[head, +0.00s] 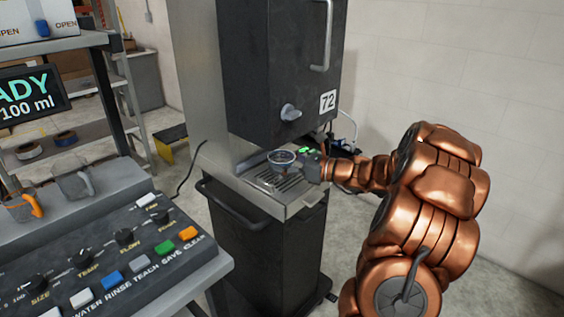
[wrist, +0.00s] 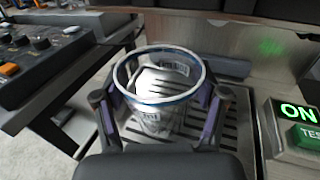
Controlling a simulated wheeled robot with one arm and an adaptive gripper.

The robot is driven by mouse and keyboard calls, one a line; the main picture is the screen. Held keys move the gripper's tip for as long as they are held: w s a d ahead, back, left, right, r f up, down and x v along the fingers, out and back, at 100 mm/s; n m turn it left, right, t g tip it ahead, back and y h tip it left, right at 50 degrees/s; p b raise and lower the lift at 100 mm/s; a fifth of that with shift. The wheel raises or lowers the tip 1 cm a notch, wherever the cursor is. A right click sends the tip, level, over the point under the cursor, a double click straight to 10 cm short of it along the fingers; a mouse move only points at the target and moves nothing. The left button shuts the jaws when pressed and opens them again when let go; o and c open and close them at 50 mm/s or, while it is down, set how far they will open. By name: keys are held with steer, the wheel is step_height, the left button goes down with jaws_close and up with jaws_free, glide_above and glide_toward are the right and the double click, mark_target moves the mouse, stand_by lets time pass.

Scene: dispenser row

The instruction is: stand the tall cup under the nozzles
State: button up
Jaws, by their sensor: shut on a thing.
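The tall cup (wrist: 160,115) is a clear cup with a blue rim. In the wrist view it stands upright between the fingers of my gripper (wrist: 160,112), which is shut on it. In the head view the cup (head: 282,160) is over the slotted drip tray (head: 273,181) of the dark dispenser (head: 275,70). My gripper (head: 312,166) reaches it from the right. The nozzles are not visible in either view. I cannot tell whether the cup's base touches the tray.
A control panel (head: 105,262) with knobs and coloured buttons stands at the left, with a screen (head: 30,95) above it. A green lit ON sign (wrist: 298,112) is right of the tray. A dark handle bar (head: 235,210) runs along the dispenser's front.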

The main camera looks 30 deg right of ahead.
steer(key=shift+f, duration=0.6)
steer(key=o, duration=1)
steer(key=shift+s+d, duration=0.1)
steer(key=v, duration=1.1)
steer(key=shift+s+d, duration=0.25)
steer(key=shift+s, duration=0.1)
